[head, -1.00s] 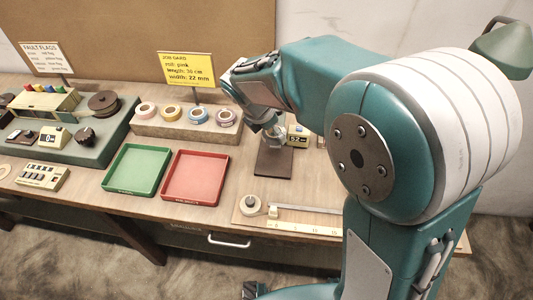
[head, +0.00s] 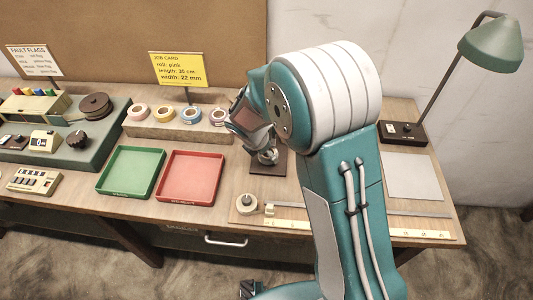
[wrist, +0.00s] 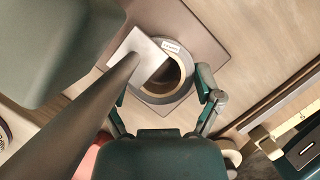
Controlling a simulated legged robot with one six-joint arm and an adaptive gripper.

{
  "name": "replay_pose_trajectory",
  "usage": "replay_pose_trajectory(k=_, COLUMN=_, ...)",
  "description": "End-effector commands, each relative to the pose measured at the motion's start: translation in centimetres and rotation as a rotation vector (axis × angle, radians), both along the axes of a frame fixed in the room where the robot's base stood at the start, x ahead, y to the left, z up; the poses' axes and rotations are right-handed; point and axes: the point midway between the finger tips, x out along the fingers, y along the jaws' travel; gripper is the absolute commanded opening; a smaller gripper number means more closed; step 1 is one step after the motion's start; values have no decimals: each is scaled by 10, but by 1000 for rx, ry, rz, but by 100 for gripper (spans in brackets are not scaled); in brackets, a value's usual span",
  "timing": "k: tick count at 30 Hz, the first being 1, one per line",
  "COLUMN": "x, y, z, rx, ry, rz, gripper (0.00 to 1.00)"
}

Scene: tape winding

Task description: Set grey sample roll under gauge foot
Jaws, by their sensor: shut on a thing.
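The grey sample roll (wrist: 186,72) lies flat between the fingers of my gripper (wrist: 165,87) in the wrist view, with a small white label at its far edge. My gripper is shut on it. The gauge's light square foot (wrist: 137,47), on a dark stem (wrist: 75,105), overlaps the roll's left part in this view. I cannot tell whether foot and roll touch. The dark base plate (wrist: 200,38) is below the roll. In the head view my gripper (head: 267,156) is low over the base plate (head: 284,168), and my arm hides most of the gauge.
A green tray (head: 132,195) and a red tray (head: 218,178) lie to the left. A rack (head: 172,130) of coloured tape rolls stands behind. A measuring strip (head: 295,226) with a tape roll (head: 246,202) is in front. A lamp (head: 490,45) stands at the right.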

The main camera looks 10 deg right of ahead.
Motion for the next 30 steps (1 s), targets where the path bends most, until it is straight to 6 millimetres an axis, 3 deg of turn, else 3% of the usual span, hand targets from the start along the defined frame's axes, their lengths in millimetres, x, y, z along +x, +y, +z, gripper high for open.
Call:
replay_pose_trajectory(k=3, x=3, y=-1, z=-10, rx=-1, ry=3, rz=0, gripper=50)
replay_pose_trajectory(k=14, x=3, y=1, z=-14, rx=-2, ry=0, rz=1, gripper=50)
replay_pose_trajectory(k=15, x=3, y=1, z=-14, rx=-2, ry=0, rz=1, gripper=100)
replay_pose_trajectory(k=30, x=3, y=2, z=-8, rx=-2, ry=-1, rz=0, gripper=100)
